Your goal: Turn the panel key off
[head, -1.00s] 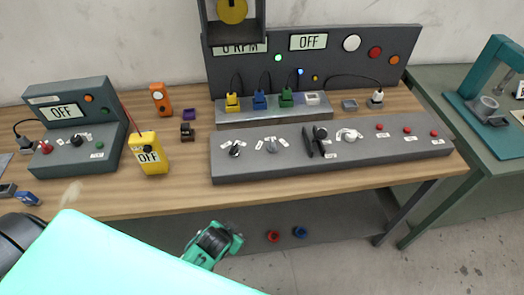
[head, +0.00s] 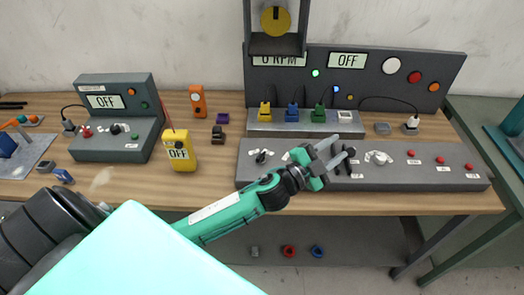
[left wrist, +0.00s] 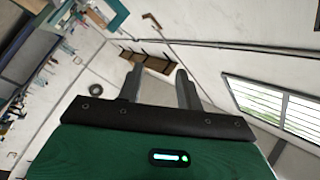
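The grey sloped control panel (head: 440,176) lies along the front of the bench. It carries a black knob (head: 263,156), a black lever part (head: 346,165), a pale key-like switch (head: 379,158) and red buttons. I cannot tell for certain which control is the panel key. My left gripper (head: 338,151) is over the middle of the panel, pointing right, just left of the pale switch. Its fingers are apart and empty; they also show apart in the left wrist view (left wrist: 157,88). It partly hides the grey knob and black lever. My right gripper is not in view.
Behind stands an upright panel (head: 430,68) with an OFF display and lit lamps, and a plug strip (head: 305,128) with coloured plugs. A yellow meter (head: 181,150) and a grey OFF box (head: 118,90) stand left. Bare wood (head: 215,185) shows left of the panel.

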